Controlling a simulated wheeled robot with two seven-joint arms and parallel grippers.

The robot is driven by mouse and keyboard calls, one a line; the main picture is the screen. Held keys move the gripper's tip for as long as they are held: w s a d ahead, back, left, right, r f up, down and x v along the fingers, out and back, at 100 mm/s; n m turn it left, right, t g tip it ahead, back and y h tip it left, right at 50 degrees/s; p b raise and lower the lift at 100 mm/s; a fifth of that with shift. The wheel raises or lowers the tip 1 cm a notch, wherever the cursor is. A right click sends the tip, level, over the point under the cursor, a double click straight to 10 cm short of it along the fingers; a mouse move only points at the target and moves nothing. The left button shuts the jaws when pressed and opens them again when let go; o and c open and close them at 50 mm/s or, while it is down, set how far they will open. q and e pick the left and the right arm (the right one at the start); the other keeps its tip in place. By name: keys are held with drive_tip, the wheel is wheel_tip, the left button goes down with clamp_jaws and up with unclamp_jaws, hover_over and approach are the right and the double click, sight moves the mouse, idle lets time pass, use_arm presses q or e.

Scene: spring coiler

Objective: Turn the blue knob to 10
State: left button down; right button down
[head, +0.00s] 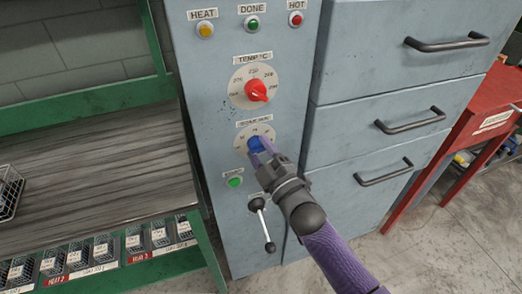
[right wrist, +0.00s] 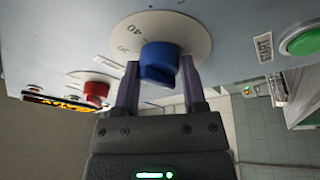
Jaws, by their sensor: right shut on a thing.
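The blue knob (head: 256,145) sits on a round pale dial (head: 242,134) on the grey cabinet front, below the red temperature knob. My right gripper (head: 262,149) reaches it from the lower right and is shut on it. In the right wrist view the blue knob (right wrist: 160,63) stands between the two purple fingers (right wrist: 159,85). The dial (right wrist: 190,30) shows "40" and "30" there, upside down. The gripper covers part of the dial in the head view, so I cannot tell where the knob points. My left gripper is not in view.
The red knob (head: 257,91) is above, with a row of lights over it. A green button (head: 235,182) and a lever (head: 262,224) are close below. Drawer handles (head: 410,120) stick out at right. A green-framed bench (head: 90,175) is at left.

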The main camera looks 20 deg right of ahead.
drive_tip(key=shift+m, duration=0.3)
drive_tip(key=m+h, duration=0.1)
drive_tip(key=m, duration=0.2)
drive_tip(key=m+t+h, duration=0.1)
drive_tip(key=m, duration=0.1)
drive_tip(key=shift+a+m, duration=0.15)
drive_tip(key=shift+m, duration=0.25)
drive_tip(key=m+h, duration=0.1)
drive_tip(key=m, duration=0.2)
drive_tip(key=m+h+p, duration=0.1)
drive_tip(key=m, duration=0.2)
drive_tip(key=shift+f+t+h, duration=0.1)
drive_tip(key=shift+t+h, duration=0.2)
drive_tip(key=shift+m, duration=0.4)
drive_tip(key=shift+c, duration=0.7)
unclamp_jaws()
drive_tip(key=p+v, duration=0.1)
drive_tip(key=v, duration=0.9)
drive_tip(key=shift+a, duration=0.15)
